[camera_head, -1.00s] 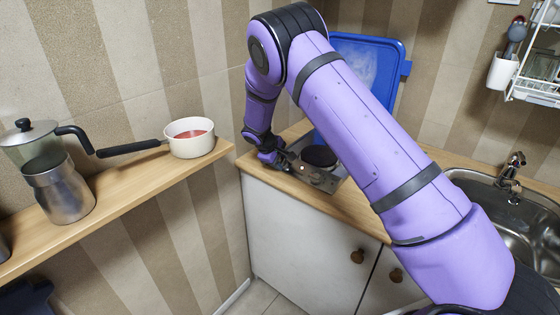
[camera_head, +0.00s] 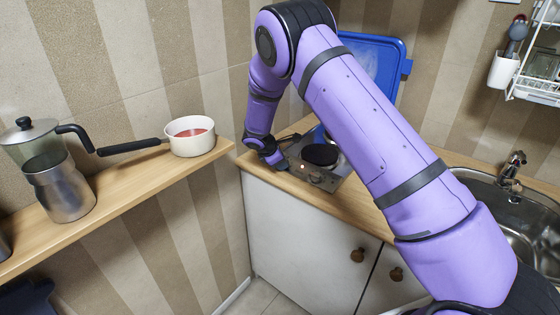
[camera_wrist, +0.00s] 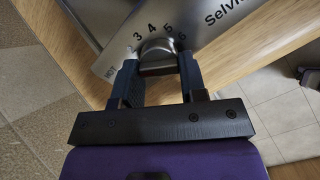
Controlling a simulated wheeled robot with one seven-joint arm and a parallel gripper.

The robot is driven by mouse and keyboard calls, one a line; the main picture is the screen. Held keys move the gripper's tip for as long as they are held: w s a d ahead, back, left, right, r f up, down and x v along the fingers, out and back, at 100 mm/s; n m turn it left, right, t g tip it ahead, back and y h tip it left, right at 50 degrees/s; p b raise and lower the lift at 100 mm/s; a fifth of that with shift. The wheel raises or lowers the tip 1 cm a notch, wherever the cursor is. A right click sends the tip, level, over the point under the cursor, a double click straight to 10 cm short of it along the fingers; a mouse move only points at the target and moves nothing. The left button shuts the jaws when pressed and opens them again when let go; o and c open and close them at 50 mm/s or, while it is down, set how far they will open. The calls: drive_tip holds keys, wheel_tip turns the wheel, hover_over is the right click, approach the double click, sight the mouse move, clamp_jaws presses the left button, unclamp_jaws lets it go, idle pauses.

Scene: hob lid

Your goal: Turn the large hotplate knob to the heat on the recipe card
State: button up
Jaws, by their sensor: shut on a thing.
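The hob (camera_head: 328,184) is a small metal plate on the counter with a round black hotplate (camera_head: 320,155). In the wrist view, my gripper (camera_wrist: 158,68) is shut on a silver knob (camera_wrist: 157,49) on the hob's front panel (camera_wrist: 205,35), one finger on each side. Numbers including 3, 4, 5 and 6 curve around the knob's far side, and "HOT" is printed to the left. The knob's pointer cannot be made out. In the head view my gripper (camera_head: 274,160) is at the hob's left end. No recipe card is visible.
A blue lid (camera_head: 372,62) stands upright behind the hob. A white saucepan (camera_head: 190,140) and a moka pot (camera_head: 60,187) stand on the wooden shelf at left. The sink (camera_head: 520,225) is at right. My arm hides part of the counter.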

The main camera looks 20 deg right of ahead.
drive_tip(key=shift+n, duration=0.5)
drive_tip(key=o, duration=0.9)
drive_tip(key=shift+a+r, duration=0.1)
drive_tip(key=v, duration=1)
drive_tip(key=shift+s+a+r, duration=0.1)
drive_tip(key=shift+s+r, duration=0.1)
